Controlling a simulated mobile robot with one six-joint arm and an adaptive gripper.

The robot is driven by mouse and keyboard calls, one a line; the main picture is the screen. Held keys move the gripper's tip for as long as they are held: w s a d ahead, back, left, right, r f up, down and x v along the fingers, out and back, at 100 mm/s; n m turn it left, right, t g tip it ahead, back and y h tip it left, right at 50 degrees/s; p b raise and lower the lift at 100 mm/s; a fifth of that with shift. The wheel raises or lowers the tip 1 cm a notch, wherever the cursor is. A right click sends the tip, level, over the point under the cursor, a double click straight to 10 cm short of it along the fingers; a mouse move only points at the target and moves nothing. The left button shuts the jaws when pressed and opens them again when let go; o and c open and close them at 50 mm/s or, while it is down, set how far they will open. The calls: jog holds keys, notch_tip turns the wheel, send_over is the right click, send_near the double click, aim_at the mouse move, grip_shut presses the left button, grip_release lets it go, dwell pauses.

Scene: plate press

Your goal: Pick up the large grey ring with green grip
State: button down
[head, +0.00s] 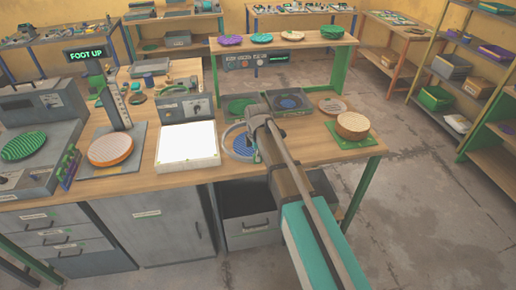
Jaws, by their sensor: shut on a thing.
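The large grey ring (229,152) is at the bench's front edge, right of the white lit panel. Blue shows inside it. My gripper (251,152) is at the ring's right side, shut on it. My arm comes in from the lower right and covers part of the ring and the fingertips. I cannot tell whether the ring touches the bench top.
The white lit panel (188,146) is close on the left. Behind are a green tray (239,103) and a grey tray with a blue disc (289,103). A tan round block (352,125) stands on a green plate at right. An orange disc (110,149) lies farther left.

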jog(key=s+r, duration=0.1)
jog(key=s, duration=0.1)
jog(key=s+r+p, duration=0.1)
jog(key=s, duration=0.1)
jog(key=s+p, duration=0.1)
jog(key=s, duration=0.1)
jog(key=shift+s+a+r, duration=0.15)
jog(key=shift+s+r, duration=0.1)
jog(key=shift+r, duration=0.15)
dwell(0.4)
